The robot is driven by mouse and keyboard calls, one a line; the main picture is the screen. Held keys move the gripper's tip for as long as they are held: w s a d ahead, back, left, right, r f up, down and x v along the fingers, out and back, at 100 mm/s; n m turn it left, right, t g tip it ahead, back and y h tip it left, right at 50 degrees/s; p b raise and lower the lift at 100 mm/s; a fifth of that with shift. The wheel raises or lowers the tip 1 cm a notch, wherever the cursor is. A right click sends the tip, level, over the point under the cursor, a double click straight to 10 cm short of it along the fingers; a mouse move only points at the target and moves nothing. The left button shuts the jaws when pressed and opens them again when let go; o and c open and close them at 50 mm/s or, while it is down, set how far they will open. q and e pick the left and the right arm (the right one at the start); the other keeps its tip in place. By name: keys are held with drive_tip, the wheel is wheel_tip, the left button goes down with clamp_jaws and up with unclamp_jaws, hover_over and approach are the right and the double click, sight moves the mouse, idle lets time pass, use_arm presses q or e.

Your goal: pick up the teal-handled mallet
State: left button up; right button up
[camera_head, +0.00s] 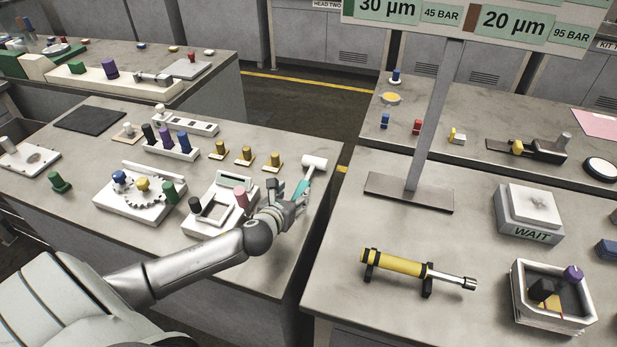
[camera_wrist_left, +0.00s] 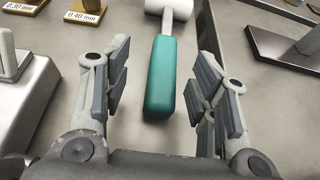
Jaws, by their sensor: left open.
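The mallet has a teal handle and a white head. In the head view its head (camera_head: 314,162) lies near the right edge of the left table, with the teal handle (camera_head: 301,188) pointing down toward my left gripper (camera_head: 291,198). In the left wrist view the teal handle (camera_wrist_left: 161,78) lies between the two open fingers of my left gripper (camera_wrist_left: 158,88), apart from both. The white mallet head (camera_wrist_left: 170,7) is partly cut off at the top edge. My right gripper is not in view.
White fixtures with pegs and a gear (camera_head: 143,198) stand left of the mallet, and a pink peg (camera_head: 241,197) stands close to my gripper. Brass blocks (camera_head: 273,160) sit behind. A gap separates this table from the right one, which holds a sign post (camera_head: 417,165).

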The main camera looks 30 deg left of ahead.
sight(301, 188)
use_arm(q)
drive_tip(key=shift+d+p+x, duration=0.15)
drive_tip(key=shift+p+x, duration=0.05)
drive_tip(key=shift+x, duration=1.15)
drive_tip(key=shift+d+p+x, duration=0.15)
drive_tip(key=shift+x, duration=1.25)
drive_tip(key=shift+c, duration=0.2)
clamp_jaws()
